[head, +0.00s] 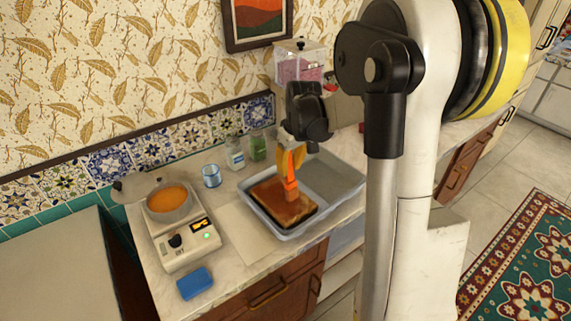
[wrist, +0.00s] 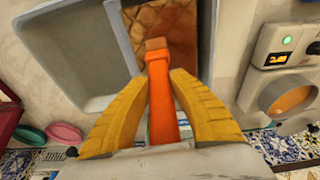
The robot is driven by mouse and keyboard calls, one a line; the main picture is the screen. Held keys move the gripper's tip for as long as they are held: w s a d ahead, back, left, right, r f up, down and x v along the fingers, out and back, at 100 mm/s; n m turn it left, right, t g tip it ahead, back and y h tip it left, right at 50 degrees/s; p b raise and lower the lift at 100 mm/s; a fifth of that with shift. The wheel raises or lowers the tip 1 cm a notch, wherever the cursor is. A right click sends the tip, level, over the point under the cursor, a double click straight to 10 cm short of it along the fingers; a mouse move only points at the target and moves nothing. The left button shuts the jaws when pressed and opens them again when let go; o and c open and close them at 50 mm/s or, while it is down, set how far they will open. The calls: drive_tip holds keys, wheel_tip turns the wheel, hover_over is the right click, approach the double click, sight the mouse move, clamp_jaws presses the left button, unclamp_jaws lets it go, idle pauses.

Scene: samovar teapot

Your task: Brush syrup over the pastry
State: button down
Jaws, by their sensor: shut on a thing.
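My gripper (head: 291,161) has yellow fingers and is shut on an orange brush (head: 291,176). The brush also shows in the wrist view (wrist: 160,95), between the two fingers (wrist: 160,98), its brown bristle end pointing away from me. The pastry (head: 278,205) is a brown slab in the left part of a grey-blue tray (head: 342,197). The brush tip is over the pastry's upper right part; I cannot tell whether it touches. In the wrist view the pastry (wrist: 191,32) shows partly behind the brush. A pot of orange syrup (head: 168,198) stands on a white heater at the left.
The heater (head: 186,247) has a lit green light. A blue sponge (head: 194,283) lies at the front. A blue glass (head: 211,176) and jars (head: 257,146) stand along the tiled wall. The right part of the tray is empty.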

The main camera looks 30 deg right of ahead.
drive_tip(key=shift+s, duration=2.95)
drive_tip(key=shift+w+d, duration=1.05)
drive_tip(key=shift+w, duration=8)
drive_tip(key=shift+s+d, duration=0.9)
drive_tip(key=shift+s, duration=8.05)
drive_tip(key=w+a, duration=0.2)
drive_tip(key=w, duration=1.5)
drive_tip(key=shift+w, duration=0.4)
